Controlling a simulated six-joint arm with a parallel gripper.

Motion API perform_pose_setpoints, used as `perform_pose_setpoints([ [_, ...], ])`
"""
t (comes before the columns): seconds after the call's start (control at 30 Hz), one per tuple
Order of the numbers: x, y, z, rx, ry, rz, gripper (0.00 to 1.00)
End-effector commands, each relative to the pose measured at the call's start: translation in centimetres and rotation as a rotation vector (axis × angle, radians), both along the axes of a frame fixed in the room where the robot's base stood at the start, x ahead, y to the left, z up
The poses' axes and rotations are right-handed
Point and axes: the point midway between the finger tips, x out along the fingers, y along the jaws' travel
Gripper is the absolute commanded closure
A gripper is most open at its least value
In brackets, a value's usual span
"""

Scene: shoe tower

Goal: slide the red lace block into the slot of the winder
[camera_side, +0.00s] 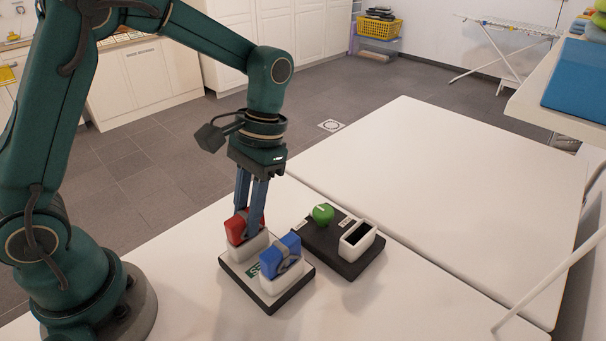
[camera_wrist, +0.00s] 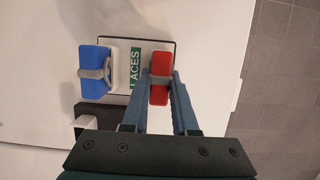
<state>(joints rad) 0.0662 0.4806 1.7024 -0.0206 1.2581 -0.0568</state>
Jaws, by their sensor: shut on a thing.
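The red lace block (camera_side: 238,228) sits upright in a white holder (camera_side: 241,247) on the white-topped laces tray (camera_side: 301,285). It also shows in the wrist view (camera_wrist: 160,68), between my fingertips. My gripper (camera_side: 256,232) points down and is shut on the red block; in the wrist view its fingers (camera_wrist: 160,88) lie on either side of it. The winder (camera_side: 318,246) is a dark base to the right of the tray, with a white slot piece (camera_side: 357,240) that has a dark empty opening and a green knob (camera_side: 322,214).
A blue lace block (camera_side: 281,256) with a grey band stands in the tray's other white holder, close to my gripper; it shows in the wrist view (camera_wrist: 95,72). The white table (camera_side: 430,190) is clear behind and to the right of the winder.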

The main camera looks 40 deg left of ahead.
Motion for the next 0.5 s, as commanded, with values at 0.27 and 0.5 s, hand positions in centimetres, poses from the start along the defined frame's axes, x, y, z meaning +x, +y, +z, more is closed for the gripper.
perform_pose_setpoints([
  [0.27, 0.01, 0.0, 0.41, 0.0, -0.001, 0.0, 1.0],
  [0.5, 0.01, 0.0, 0.77, 0.0, -0.001, 0.0, 1.0],
])
